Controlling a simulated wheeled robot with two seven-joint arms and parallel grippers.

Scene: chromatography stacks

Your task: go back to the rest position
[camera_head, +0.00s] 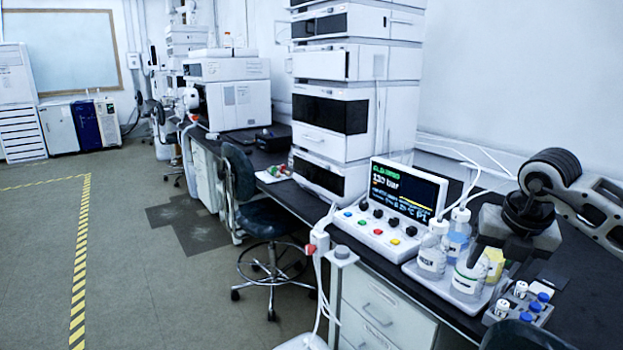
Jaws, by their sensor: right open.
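My right arm comes in from the right edge, and its dark gripper (496,256) hangs over the bench at the right. The gripper points down, just above and behind the bottles on a white tray (412,268). Its jaws are open, and no object shows held in them. A white-capped bottle (468,278) stands in front of the fingers and overlaps them in the picture, so I cannot tell if they touch it. A yellow item (493,262) shows beside the fingers. My left gripper is not in view.
A control box with a lit screen (405,190) stands left of the bottles. A vial rack (520,303) is at the front right. A tall chromatography stack (345,115) stands behind. A stool (268,222) is beside the bench (450,313). The floor at left is clear.

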